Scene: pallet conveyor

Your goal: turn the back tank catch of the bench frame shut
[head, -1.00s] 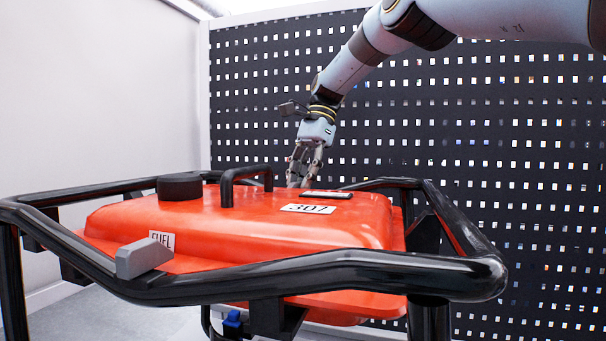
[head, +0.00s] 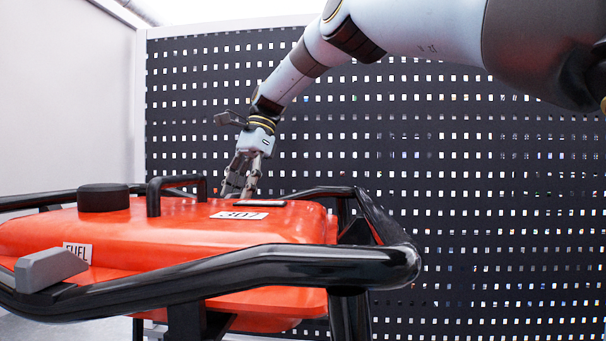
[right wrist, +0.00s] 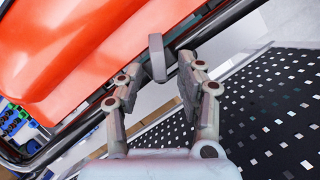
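The orange fuel tank (head: 150,235) sits inside the black tube bench frame (head: 290,262). My right gripper (head: 241,188) reaches down behind the tank's far edge in the head view. In the right wrist view the grey back catch (right wrist: 157,57) stands at a slant to the frame's tube, at the tank's edge. My right gripper (right wrist: 160,68) is open, with one finger on each side of the catch; I cannot tell whether either touches it. The back catch is hidden in the head view. My left gripper is not in view.
A grey front catch (head: 50,270) sits on the near tube. A black cap (head: 104,198) and a black handle (head: 176,184) rise from the tank top. A dark perforated panel (head: 480,200) stands behind. Blue and green parts (right wrist: 18,125) show below the frame.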

